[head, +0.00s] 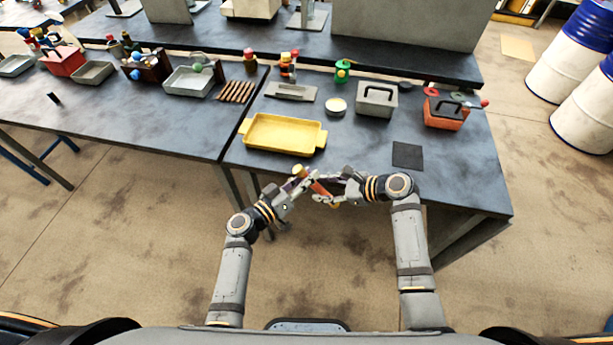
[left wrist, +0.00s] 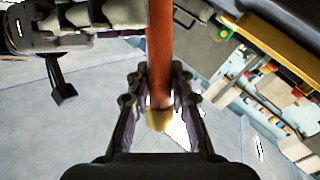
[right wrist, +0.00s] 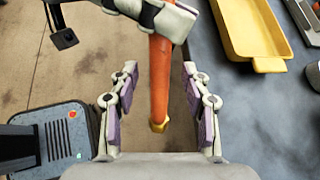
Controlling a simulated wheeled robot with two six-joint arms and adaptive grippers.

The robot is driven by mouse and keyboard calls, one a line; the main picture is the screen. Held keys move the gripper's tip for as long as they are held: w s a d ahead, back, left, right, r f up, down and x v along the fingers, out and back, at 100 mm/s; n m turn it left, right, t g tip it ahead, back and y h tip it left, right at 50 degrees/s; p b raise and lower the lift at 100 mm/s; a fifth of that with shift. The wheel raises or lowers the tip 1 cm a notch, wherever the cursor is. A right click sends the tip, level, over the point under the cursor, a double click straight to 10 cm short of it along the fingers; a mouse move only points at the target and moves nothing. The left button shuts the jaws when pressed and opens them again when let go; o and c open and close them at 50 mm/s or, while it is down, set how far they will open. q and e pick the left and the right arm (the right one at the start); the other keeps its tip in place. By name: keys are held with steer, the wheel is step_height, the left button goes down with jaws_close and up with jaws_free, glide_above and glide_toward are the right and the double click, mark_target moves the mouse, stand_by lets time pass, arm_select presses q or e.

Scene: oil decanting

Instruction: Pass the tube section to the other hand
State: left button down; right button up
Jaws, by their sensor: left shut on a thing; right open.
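The tube section (head: 321,190) is an orange-red tube with brass-yellow ends, held in the air in front of the table's near edge. My left gripper (head: 302,182) is shut on it. In the left wrist view the tube (left wrist: 160,50) runs between the fingers, with its yellow end (left wrist: 158,120) towards the palm. My right gripper (head: 337,186) is open around the tube's other end. In the right wrist view the tube (right wrist: 159,75) stands between the spread fingers, with gaps on both sides. Its far part is hidden behind the left gripper's finger.
A yellow tray (head: 284,134) lies on the table just beyond the grippers. A dark square mat (head: 407,155), a grey toolbox (head: 377,99) and a red toolbox (head: 446,113) are to the right. The space around the hands is clear above the floor.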

steer(key=v, duration=1.1)
steer(key=shift+d, duration=0.2)
steer(key=s+d+f+n+h, duration=0.2)
steer(key=d+f, duration=0.2)
steer(key=f, duration=0.6)
steer(key=s+d+f+n+h, duration=0.1)
steer(key=d+f+h, duration=0.25)
steer(key=f, duration=0.55)
steer(key=s+d+f+n+h, duration=0.2)
steer(key=d+f, duration=0.3)
steer(key=f, duration=0.5)
steer(key=s+d+f+n+g+h, duration=0.3)
steer(key=s+f+n, duration=0.5)
steer(key=s+f, duration=0.65)
steer(key=s+f+n, duration=0.4)
steer(key=s+n, duration=0.4)
steer(key=s, duration=0.8)
steer(key=shift+s+a+f+h, duration=0.15)
steer(key=shift+s+a+h, duration=0.05)
steer(key=shift+a+h, duration=0.2)
